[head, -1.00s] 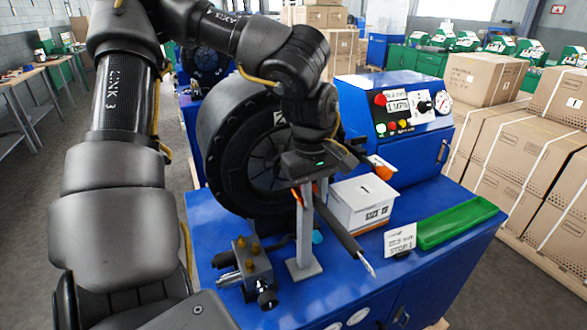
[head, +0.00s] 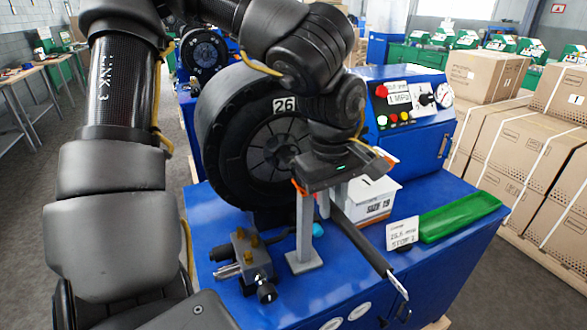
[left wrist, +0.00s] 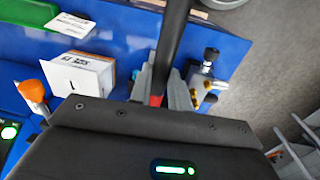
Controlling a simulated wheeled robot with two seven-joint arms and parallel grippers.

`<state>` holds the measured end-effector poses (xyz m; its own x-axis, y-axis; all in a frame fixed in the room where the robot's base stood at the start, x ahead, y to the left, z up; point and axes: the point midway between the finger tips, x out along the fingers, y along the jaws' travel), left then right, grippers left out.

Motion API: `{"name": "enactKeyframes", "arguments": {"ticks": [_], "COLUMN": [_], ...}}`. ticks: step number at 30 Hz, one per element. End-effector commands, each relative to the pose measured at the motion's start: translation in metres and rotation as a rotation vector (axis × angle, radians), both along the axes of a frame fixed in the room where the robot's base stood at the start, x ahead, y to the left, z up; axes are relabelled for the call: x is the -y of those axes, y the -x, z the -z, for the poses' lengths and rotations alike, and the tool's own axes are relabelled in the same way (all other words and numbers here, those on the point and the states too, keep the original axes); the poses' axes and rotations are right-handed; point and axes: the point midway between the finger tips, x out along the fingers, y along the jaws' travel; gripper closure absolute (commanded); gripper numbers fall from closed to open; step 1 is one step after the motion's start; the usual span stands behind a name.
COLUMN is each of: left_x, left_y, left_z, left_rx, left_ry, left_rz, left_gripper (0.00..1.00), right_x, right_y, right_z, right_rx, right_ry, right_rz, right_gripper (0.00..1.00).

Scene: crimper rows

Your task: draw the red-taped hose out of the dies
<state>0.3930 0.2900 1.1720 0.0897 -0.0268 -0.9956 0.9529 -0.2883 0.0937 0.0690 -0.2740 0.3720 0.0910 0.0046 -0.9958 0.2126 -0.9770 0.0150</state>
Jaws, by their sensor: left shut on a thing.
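The black hose (head: 362,243) slants down towards the front right in the head view, with a pale metal fitting at its near end. My left gripper (head: 328,190) is shut on it, in front of the crimper's die ring (head: 262,150). In the left wrist view the hose (left wrist: 173,45) runs up from the gripper, with a bit of red (left wrist: 156,100) close to the gripper body. The gripper and forearm hide the hose's other end, so I cannot tell whether it is still inside the dies. My right gripper is out of view.
A grey stand (head: 304,235) rises just below the gripper, close to the hose. A metal valve block (head: 252,262) stands to its left. A white box (head: 375,200), a small sign (head: 402,234) and a green tray (head: 460,215) are on the right.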

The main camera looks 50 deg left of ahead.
Motion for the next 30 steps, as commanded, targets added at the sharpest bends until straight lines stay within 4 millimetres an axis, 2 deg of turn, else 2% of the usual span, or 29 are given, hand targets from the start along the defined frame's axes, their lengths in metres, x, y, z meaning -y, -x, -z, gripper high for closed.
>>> {"name": "enactKeyframes", "arguments": {"ticks": [16, 30], "left_x": [0.004, 0.004], "left_y": [0.001, 0.001], "left_z": [-0.003, -0.031], "left_rx": [0.002, 0.002], "left_ry": [0.001, 0.001], "left_rz": [0.0, 0.0], "left_gripper": [1.0, 1.0], "right_x": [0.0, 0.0], "right_y": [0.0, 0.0], "right_z": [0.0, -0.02], "right_rx": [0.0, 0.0], "right_ry": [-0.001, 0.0], "right_rz": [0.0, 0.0], "right_gripper": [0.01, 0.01]}}
